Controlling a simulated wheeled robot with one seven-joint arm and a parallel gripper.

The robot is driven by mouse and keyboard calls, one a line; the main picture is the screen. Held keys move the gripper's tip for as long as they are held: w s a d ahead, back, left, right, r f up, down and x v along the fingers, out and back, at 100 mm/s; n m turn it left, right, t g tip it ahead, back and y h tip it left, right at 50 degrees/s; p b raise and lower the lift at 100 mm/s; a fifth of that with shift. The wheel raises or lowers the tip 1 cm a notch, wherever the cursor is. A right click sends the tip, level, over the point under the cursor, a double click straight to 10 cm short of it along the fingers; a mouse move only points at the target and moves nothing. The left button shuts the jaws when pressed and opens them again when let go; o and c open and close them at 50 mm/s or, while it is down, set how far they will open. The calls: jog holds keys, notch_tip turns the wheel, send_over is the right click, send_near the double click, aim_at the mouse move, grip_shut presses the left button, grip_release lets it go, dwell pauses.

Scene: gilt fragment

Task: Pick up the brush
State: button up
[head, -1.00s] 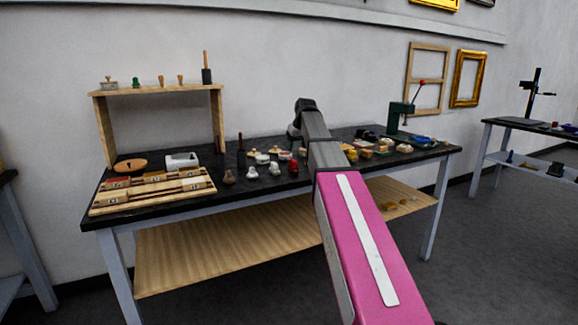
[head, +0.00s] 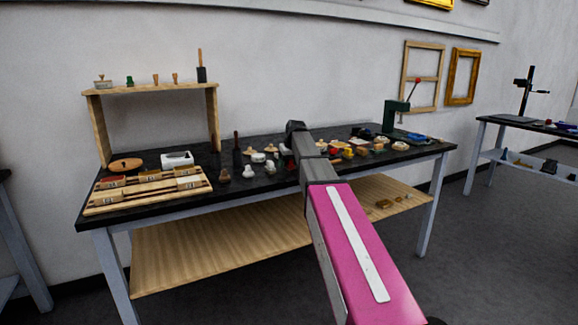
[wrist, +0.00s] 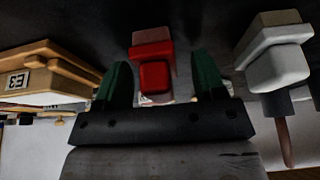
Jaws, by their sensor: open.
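An upright dark piece with a thin handle, likely the brush (head: 237,152), stands on the black bench in the head view, left of my arm. In the wrist view, which looks upside down, a brown handle with a dark collar, likely the same brush (wrist: 285,140), shows at the right, partly behind a white block-shaped piece (wrist: 280,62). My gripper (wrist: 160,82) is open, its two green fingers apart. A red block-shaped piece (wrist: 153,68) appears between the fingers, not visibly gripped. My arm hides the gripper in the head view.
A wooden piece marked E3 (wrist: 45,75) is at the left of the wrist view. Several small pieces crowd the bench (head: 140,210) around my arm. A wooden tray (head: 150,192) and shelf (head: 150,88) stand left; a green press (head: 392,115) stands right.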

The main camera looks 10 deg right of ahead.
jog(key=shift+f, duration=0.1)
jog(key=c, duration=1.1)
jog(key=shift+r, duration=0.55)
notch_tip(320, 180, up, 3)
jog(key=shift+w+f, duration=0.1)
jog(key=shift+f, duration=0.05)
jog(key=s+a+r, duration=0.2)
jog(key=a, duration=0.1)
jog(key=s+a+r, duration=0.2)
jog(key=a, duration=0.1)
jog(key=s+a+r, duration=0.2)
jog(key=a+r, duration=0.1)
jog(key=a, duration=0.1)
jog(key=shift+s+r, duration=0.1)
jog(key=shift+s, duration=0.1)
jog(key=shift+d, duration=0.1)
jog(key=o, duration=0.5)
jog(key=shift+c, duration=0.2)
jog(key=c, duration=0.3)
